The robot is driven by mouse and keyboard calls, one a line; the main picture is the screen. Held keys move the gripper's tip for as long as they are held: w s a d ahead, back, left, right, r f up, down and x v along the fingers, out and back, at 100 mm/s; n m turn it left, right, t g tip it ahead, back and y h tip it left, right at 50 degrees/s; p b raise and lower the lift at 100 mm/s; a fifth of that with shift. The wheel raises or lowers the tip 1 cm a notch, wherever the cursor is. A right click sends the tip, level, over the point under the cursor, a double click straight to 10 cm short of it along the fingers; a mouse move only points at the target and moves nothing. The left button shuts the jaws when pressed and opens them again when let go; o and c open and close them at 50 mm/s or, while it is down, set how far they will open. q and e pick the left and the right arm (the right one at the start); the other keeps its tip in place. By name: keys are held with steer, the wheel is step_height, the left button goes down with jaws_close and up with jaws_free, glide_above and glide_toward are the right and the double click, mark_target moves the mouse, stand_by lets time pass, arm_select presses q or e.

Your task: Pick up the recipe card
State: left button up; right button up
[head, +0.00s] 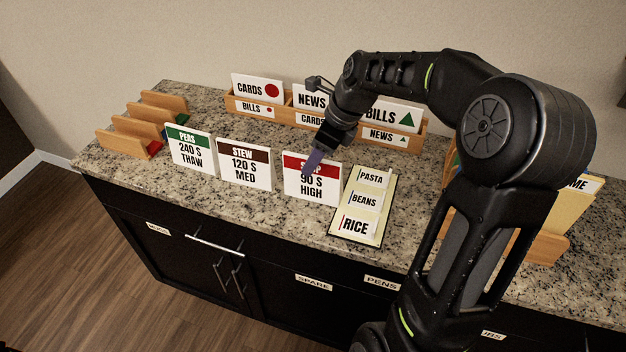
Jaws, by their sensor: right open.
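Three white cards with coloured headers stand upright on the granite counter: a green PEAS card (190,152), a brown STEW card (244,167) and a red-headed card reading 90 S HIGH (318,191). No card is labelled as a recipe. My right gripper (312,164) is open, pointing down at the red-headed card and hiding part of its title. I cannot tell whether it touches that card; nothing shows held in it. A cream board (347,235) with PASTA, BEANS and RICE labels lies just right of that card. My left gripper is out of view.
A wooden rack (293,119) with CARDS, NEWS and BILLS cards stands behind, partly hidden by my right arm. Wooden slotted holders (122,143) sit at the left. Another wooden holder (545,248) with yellow folders is at the right. The counter (250,216) is clear before the cards.

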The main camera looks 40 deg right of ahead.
mark_target(313, 177)
steer(key=shift+x, duration=1.95)
steer(key=shift+a+f+p, duration=0.1)
steer(key=shift+f+p, duration=0.15)
steer(key=shift+p, duration=0.05)
steer(key=shift+c, duration=0.2)
jaws_close()
